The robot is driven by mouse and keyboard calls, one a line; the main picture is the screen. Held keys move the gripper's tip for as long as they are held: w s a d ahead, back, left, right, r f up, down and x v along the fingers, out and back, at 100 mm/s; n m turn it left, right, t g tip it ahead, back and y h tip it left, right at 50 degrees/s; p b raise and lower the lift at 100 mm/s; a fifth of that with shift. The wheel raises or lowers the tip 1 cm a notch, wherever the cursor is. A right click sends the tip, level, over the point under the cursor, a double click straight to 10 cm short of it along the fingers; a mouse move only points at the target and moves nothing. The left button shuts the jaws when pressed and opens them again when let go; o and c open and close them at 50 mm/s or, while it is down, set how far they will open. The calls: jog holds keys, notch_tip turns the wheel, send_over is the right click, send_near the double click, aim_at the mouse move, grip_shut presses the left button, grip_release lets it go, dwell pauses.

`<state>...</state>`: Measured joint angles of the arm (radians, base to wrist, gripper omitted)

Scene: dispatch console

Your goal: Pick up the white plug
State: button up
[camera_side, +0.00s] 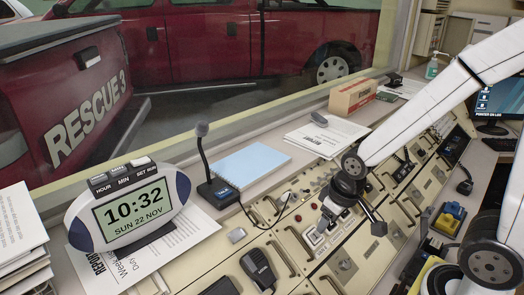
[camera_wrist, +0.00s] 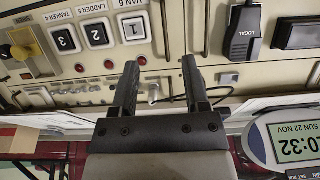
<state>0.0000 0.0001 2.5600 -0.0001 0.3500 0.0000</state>
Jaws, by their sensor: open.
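A small pale plug (camera_wrist: 153,93) shows between the fingers in the wrist view. A thin dark cord runs to it from the right. In the side view a small pale plug (camera_side: 290,196) lies at the console's back edge, by the desk microphone's cord; I take it for the same white plug. My gripper (camera_wrist: 160,64) is open, with its two dark fingers apart and nothing clamped. In the side view my gripper (camera_side: 350,218) hangs over the console, to the right of the plug. Whether a finger touches the plug cannot be told.
The desk microphone (camera_side: 216,190) and blue pad (camera_side: 250,162) stand behind the console. The clock (camera_side: 130,212) is at left. A handheld microphone (camera_side: 258,268) lies in front, near a small grey piece (camera_side: 237,234). Numbered switches (camera_wrist: 133,28) and console handles stand near my fingers.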

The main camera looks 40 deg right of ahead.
jog(key=shift+o, duration=0.6)
notch_tip(320, 180, up, 4)
jog(key=g, duration=0.3)
send_over(287, 193)
jog(key=shift+w+d+r, duration=0.1)
jog(key=shift+w+d, duration=0.15)
jog(key=shift+w, duration=0.15)
jog(key=shift+f, duration=1.3)
jog(key=shift+d+f, duration=0.15)
jog(key=shift+f, duration=2.45)
